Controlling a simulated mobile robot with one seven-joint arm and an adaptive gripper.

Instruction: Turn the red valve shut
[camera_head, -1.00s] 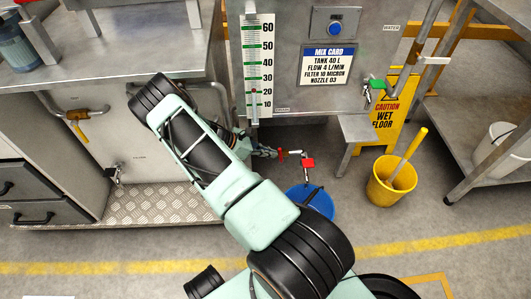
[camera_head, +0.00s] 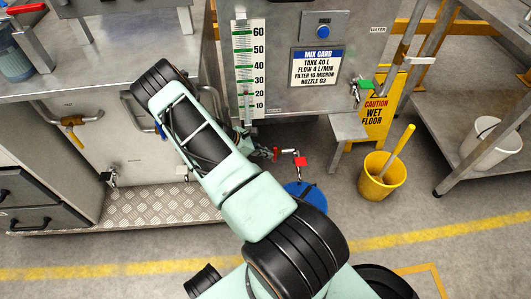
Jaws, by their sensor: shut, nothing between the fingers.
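A small red part (camera_head: 276,153) sits on a pipe below the tank, and a flat red piece (camera_head: 303,161) shows at the pipe's right end, above a blue bucket (camera_head: 306,196). I cannot tell which of the two is the valve's handle, or how far it is turned. My gripper (camera_head: 263,152) is small and partly hidden behind my arm. It is close to the left of the red part, shut with nothing in it; I cannot tell whether they touch.
The steel tank (camera_head: 283,90) with its level scale stands above the pipe. A tap with a green handle (camera_head: 364,85) is to the right. A yellow bucket (camera_head: 381,178) and a wet-floor sign (camera_head: 377,112) stand on the right. A metal bench (camera_head: 110,60) is on the left.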

